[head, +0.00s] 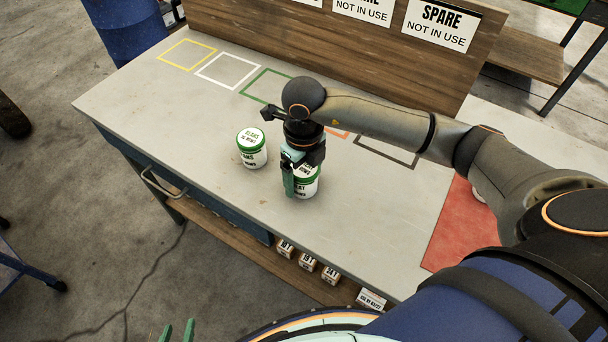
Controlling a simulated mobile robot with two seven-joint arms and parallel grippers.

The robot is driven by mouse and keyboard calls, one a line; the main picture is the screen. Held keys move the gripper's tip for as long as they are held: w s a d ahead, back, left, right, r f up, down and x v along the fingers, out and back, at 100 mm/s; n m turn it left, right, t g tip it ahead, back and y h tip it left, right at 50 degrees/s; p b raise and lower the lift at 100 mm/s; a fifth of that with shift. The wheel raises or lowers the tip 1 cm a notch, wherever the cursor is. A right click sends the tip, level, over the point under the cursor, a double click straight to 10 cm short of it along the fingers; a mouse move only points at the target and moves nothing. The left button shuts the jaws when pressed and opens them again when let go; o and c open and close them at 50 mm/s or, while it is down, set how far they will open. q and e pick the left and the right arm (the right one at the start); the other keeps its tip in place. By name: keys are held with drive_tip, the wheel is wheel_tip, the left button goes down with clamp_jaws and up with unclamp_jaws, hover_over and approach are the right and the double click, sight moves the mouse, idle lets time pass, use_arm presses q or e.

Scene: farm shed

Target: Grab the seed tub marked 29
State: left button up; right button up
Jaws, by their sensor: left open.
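Two white seed tubs with green lids stand upright on the grey bench (190,120). The left tub (252,149) stands free, with printing on its lid and side. The right tub (308,188) is partly hidden by my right gripper (295,178), which points down at it with a green finger in front of its left side. I cannot tell whether the fingers press on it. I cannot read a 29 on either tub. My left gripper (178,331) shows only its green fingertips at the bottom edge, apart, empty and away from the bench.
Yellow (187,55), white (227,70), green and dark outlined squares run along the bench's back. A board with "SPARE NOT IN USE" signs (440,25) stands behind. A red mat (460,232) lies at right, with a partly hidden white item. Small boxes (307,262) sit on the lower shelf.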

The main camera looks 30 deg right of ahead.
drive_tip(key=c, duration=1.1)
drive_tip(key=shift+r, duration=0.1)
drive_tip(key=shift+c, duration=0.2)
